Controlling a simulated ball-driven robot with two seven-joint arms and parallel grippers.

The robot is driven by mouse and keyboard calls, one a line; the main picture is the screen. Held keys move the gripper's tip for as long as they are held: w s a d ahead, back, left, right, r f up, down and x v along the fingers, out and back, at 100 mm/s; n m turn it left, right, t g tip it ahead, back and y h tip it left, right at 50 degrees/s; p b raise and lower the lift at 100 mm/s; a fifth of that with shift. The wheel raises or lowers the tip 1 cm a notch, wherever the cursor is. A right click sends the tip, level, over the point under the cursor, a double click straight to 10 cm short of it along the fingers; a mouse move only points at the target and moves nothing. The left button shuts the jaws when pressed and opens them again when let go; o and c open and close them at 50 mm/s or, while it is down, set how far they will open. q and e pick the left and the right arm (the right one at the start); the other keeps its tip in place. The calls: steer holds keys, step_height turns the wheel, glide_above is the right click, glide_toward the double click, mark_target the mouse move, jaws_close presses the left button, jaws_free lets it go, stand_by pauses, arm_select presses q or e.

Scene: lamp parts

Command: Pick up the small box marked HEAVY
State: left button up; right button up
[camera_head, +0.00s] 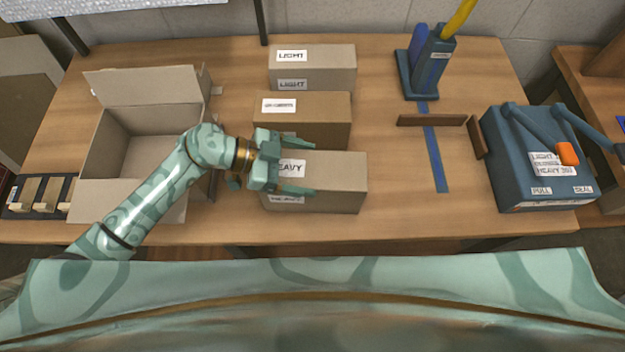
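The small brown box marked HEAVY (338,183) lies at the front middle of the table, nearest of three boxes in a column. Its HEAVY labels show on the top and front and are partly covered by my gripper. My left gripper (305,167) is over the left part of this box, its two fingers spread apart and pointing right. I cannot tell whether the fingers touch the box. Nothing shows between them except the box's label and top beneath. My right gripper is not in view.
Behind stand a box with an unclear label (327,108) and a box marked LIGHT (330,60). An open carton (105,140) is at left. A blue machine (520,185) is at right, with wooden strips (432,120) and blue tape (436,165) nearby.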

arm_select(q)
steer(key=shift+w+r, duration=0.1)
steer(key=shift+r, duration=0.05)
steer(key=shift+c, duration=1)
steer(key=shift+r, duration=0.1)
